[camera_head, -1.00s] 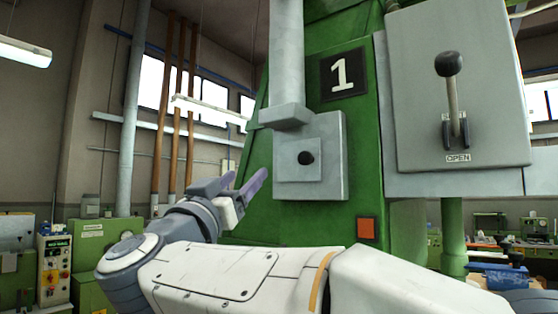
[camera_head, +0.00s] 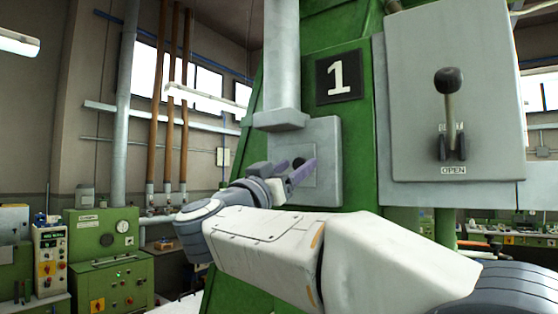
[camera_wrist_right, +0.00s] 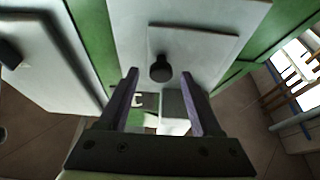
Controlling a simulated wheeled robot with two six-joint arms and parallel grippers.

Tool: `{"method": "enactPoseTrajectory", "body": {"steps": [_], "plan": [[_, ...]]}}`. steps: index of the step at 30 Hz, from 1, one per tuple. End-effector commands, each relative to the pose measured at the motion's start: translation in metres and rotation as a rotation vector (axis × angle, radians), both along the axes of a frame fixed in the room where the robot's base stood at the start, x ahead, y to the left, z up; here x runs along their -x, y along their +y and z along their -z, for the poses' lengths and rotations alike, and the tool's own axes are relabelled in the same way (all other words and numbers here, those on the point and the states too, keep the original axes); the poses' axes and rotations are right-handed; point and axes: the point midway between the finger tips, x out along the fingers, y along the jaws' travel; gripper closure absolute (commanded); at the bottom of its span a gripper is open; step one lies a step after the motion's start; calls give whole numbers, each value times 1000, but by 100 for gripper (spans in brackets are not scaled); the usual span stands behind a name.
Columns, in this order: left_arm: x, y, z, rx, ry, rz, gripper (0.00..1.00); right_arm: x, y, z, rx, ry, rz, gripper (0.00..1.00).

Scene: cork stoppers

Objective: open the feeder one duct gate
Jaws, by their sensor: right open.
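The feeder one duct gate (camera_head: 327,140) is a grey square plate at the foot of a vertical grey duct (camera_head: 282,60), beside a black sign with a white 1 (camera_head: 339,77). Its round black knob (camera_head: 298,162) is partly hidden behind my fingers in the head view. In the right wrist view the knob (camera_wrist_right: 161,68) stands just beyond the fingertips, roughly centred between them. My right gripper (camera_head: 288,170) is open and empty in front of the plate; its purple fingers show spread in the wrist view (camera_wrist_right: 161,85). My left gripper is not in view.
A grey box (camera_head: 455,90) with a black-knobbed lever (camera_head: 449,100) and an OPEN label sticks out to the right of the gate. The green machine body (camera_head: 362,150) stands behind. Green cabinets (camera_head: 105,250) are far left. The space left of the gate is clear nearby.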

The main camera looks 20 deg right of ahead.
Motion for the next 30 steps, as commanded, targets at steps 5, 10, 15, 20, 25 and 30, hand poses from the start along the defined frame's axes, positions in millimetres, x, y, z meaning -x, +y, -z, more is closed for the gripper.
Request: {"method": "enactPoseTrajectory", "body": {"steps": [5, 10, 15, 20, 25, 30], "plan": [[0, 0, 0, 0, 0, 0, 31, -1, -2, 0, 0, 0, 0, 34], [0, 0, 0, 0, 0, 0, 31, -1, -1, 0, 0, 0, 0, 57], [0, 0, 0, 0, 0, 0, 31, -1, -1, 0, 0, 0, 0, 100], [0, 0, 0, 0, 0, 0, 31, -1, -1, 0, 0, 0, 0, 100], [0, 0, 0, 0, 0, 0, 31, -1, -1, 0, 0, 0, 0, 100], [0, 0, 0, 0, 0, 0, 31, -1, -1, 0, 0, 0, 0, 100]]}}
